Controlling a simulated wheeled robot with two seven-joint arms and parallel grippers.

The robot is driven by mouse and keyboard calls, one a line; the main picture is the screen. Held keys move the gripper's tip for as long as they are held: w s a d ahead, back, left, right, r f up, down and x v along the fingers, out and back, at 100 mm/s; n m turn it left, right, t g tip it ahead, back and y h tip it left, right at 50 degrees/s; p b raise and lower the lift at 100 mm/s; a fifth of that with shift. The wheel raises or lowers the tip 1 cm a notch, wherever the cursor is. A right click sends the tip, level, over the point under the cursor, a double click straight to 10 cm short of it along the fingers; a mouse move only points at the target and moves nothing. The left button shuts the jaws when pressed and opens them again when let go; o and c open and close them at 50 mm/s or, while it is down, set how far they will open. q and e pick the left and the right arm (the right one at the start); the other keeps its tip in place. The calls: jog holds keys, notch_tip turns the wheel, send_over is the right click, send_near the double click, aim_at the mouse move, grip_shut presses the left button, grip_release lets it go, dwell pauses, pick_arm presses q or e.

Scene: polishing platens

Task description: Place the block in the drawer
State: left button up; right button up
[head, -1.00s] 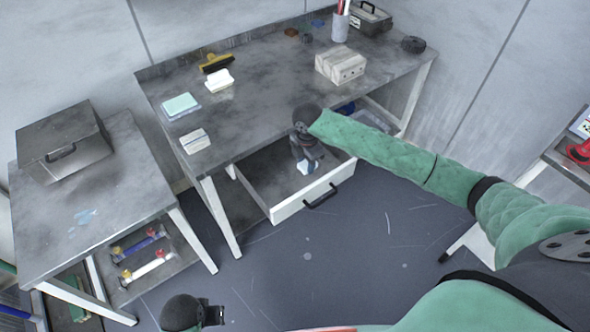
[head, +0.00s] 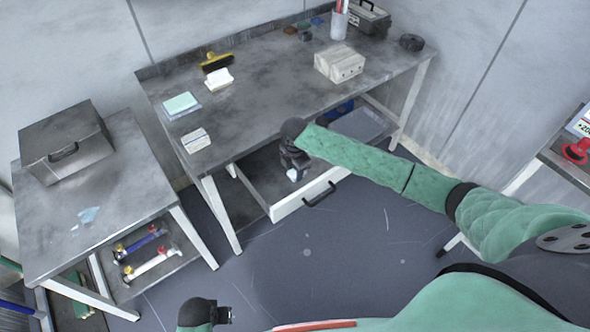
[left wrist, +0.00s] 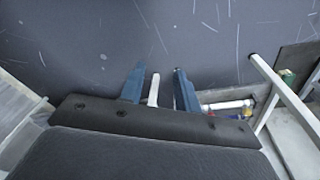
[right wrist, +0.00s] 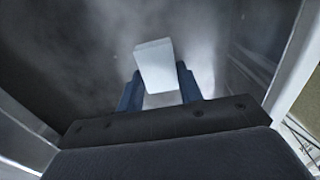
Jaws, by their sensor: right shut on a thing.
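The white block (right wrist: 155,66) is between the two blue fingers of my right gripper (right wrist: 158,88), which is shut on it. In the head view the block (head: 294,175) shows small and pale below my right gripper (head: 295,164), within the outline of the open drawer. I cannot tell whether the block touches the drawer floor. The drawer (head: 300,198) is pulled out under the workbench, its pale front and dark handle facing me. My left gripper (head: 224,315) is low at the bottom of the head view, away from the drawer; its fingers (left wrist: 160,86) stand apart.
The workbench (head: 260,95) holds a pale brick-like block (head: 340,64), a yellow-handled brush (head: 215,62) and several small items. A side table (head: 110,210) with a grey metal box (head: 63,145) stands at left. The floor in front of the drawer is clear.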

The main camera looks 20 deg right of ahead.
aim_at(295, 172)
jog(key=shift+f, duration=0.1)
jog(key=o, duration=1)
pick_arm(q)
jog(key=shift+f, duration=0.1)
pick_arm(e)
jog(key=shift+o, duration=0.2)
jog(key=shift+r, duration=0.2)
pick_arm(q)
notch_tip(295, 172, up, 12)
jog(key=s+b, duration=0.1)
jog(key=b, duration=0.1)
jog(key=shift+f+b, duration=0.2)
jog(key=shift+b, duration=0.15)
pick_arm(e)
notch_tip(295, 172, up, 12)
jog(key=shift+f, duration=0.1)
